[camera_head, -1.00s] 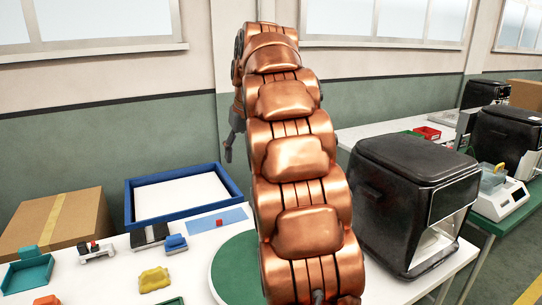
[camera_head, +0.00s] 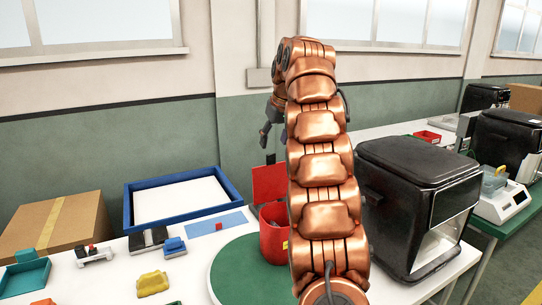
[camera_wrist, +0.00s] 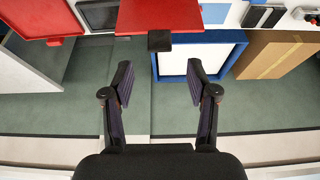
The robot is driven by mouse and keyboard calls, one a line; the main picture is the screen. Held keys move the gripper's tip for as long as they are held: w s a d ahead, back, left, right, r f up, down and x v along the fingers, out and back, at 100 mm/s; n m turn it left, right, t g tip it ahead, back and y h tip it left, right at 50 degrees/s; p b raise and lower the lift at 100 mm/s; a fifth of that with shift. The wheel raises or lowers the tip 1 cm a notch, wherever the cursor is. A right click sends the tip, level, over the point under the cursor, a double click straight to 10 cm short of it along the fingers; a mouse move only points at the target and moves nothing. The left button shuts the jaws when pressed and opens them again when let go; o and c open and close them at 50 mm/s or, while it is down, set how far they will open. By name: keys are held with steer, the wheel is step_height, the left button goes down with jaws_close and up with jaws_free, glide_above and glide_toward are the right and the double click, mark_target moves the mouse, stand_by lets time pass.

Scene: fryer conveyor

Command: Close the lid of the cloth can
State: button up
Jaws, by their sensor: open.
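The red cloth can (camera_head: 272,240) stands on a round green mat (camera_head: 232,268), partly hidden behind my arm. Its red lid (camera_head: 267,185) is open and stands upright at the back of the can. A black tab (camera_head: 270,158) sticks up from the lid's edge. My gripper (camera_head: 266,138) is open and empty, above the lid, in the head view. In the wrist view, the lid (camera_wrist: 160,16) and its tab (camera_wrist: 159,41) show ahead between the open fingers of my gripper (camera_wrist: 160,72), apart from them.
A blue-rimmed tray (camera_head: 129,209) and a cardboard box (camera_head: 60,225) lie to the left. A black fryer-like machine (camera_head: 415,190) stands close to the right of my arm. A yellow piece (camera_head: 153,283) and small fixtures sit on the white table. A red bin (camera_head: 428,136) is farther back.

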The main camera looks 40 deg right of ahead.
mark_target(271, 155)
steer(key=shift+p+x, duration=0.4)
steer(key=shift+x, duration=2.8)
steer(key=shift+s, duration=0.1)
jaws_close()
